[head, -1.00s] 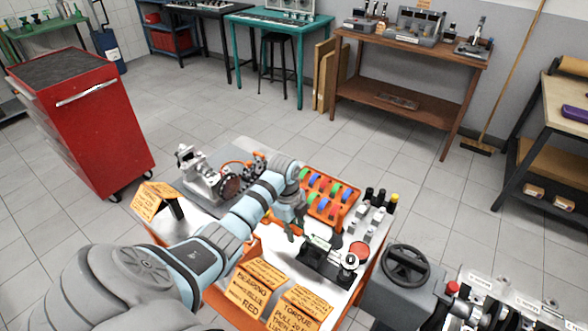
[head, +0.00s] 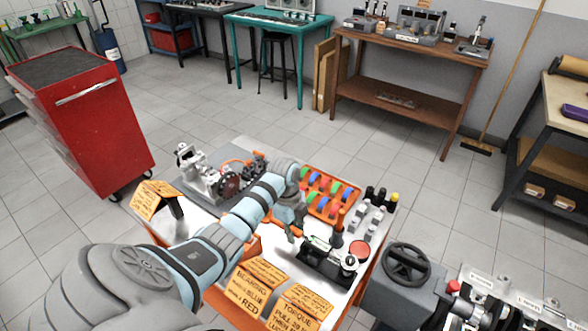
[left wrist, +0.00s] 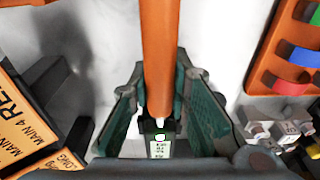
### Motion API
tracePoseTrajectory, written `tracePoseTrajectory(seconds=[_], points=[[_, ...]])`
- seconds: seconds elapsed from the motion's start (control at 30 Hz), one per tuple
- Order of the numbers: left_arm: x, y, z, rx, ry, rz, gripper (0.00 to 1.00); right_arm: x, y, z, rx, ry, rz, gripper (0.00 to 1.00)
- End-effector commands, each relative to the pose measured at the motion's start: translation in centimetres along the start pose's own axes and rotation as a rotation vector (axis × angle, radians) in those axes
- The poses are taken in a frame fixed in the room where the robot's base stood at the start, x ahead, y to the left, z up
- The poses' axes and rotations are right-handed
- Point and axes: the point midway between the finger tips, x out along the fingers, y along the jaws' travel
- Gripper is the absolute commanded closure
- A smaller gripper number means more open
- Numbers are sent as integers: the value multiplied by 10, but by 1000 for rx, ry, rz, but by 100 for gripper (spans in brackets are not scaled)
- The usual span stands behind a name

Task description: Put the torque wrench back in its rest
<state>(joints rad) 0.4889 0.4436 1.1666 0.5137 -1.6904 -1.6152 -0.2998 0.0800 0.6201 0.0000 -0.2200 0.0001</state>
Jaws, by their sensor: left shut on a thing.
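The torque wrench shows in the left wrist view as a thick orange handle (left wrist: 160,60) with a dark section and a small lit display (left wrist: 160,148) below it. My left gripper (left wrist: 158,100) has a finger on each side of the handle and is shut on it. In the head view the gripper (head: 291,230) is above the white-topped cart, left of a black stand (head: 325,268) with a round silver part. A strip of orange shows at the fingers. I cannot make out the wrench's rest clearly. My right gripper is not in view.
An orange tray (head: 322,207) with coloured pieces lies behind the gripper. Orange signs (head: 262,272) line the cart's front edge. A grey machine with a black handwheel (head: 405,264) stands right of the cart.

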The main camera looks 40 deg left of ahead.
Motion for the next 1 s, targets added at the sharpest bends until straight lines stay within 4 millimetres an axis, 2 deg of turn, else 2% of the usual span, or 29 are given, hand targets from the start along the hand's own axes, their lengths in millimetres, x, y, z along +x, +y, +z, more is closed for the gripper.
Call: tracePoseTrajectory(seconds=[1.0], points=[[15,0,2,0,1,0,100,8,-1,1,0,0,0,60]])
